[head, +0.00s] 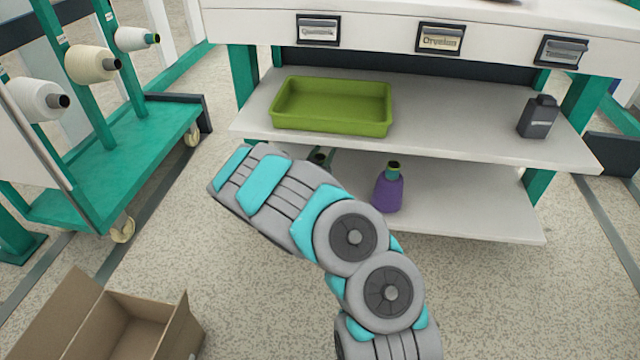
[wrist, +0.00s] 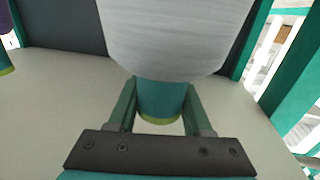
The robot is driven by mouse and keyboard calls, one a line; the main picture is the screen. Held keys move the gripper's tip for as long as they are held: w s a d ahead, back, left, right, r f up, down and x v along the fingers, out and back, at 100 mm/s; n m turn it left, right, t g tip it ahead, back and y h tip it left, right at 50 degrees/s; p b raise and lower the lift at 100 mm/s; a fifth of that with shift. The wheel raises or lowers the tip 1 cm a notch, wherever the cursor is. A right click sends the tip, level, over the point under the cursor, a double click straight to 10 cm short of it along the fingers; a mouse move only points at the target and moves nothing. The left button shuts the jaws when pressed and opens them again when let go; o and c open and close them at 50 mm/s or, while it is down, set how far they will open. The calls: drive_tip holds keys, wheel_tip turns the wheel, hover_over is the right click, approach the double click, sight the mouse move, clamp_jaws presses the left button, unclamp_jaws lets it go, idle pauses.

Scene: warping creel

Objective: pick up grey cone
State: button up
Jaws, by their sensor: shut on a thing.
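The grey cone (wrist: 178,35) fills the top middle of the wrist view, pale grey with a teal neck and a yellow-green rim. My gripper (wrist: 160,98) is shut on the teal neck, one green finger on each side. In the head view my arm hides most of the gripper and the cone; only a small dark and green bit (head: 320,157) shows past the arm at the lower shelf. I cannot tell whether the cone touches the shelf.
A purple cone (head: 388,190) stands to the right on the lower shelf (head: 470,210). Above are a green tray (head: 335,127) and a dark bottle (head: 538,118). A creel cart (head: 120,150) with cones stands left; an open cardboard box (head: 135,330) lies lower left.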

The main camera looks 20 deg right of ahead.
clamp_jaws()
idle(0.7)
